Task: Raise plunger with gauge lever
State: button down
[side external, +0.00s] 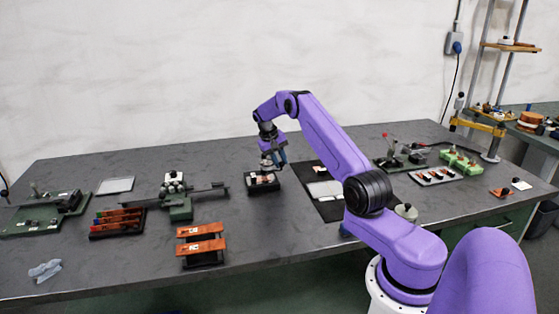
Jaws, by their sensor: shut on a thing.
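My gripper (274,163) is at mid-table, pointing down just above a small black tray (263,189) that holds pale and reddish pieces. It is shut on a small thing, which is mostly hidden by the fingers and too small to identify. I cannot tell whether that thing touches the tray.
Left of my gripper are a green block with a long dark bar (181,211), copper strips on a stand (201,247), and a black rack (117,225). A black mat (331,211) lies to the right, partly behind my arm. The table's front middle is mostly clear.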

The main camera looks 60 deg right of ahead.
jog(key=shift+a, duration=0.1)
jog(key=c, duration=1)
grip_release()
jog(key=shift+o, duration=0.2)
jog(key=shift+a, duration=0.1)
jog(key=shift+w, duration=0.1)
jog(key=v, duration=0.8)
jog(key=shift+r, duration=0.1)
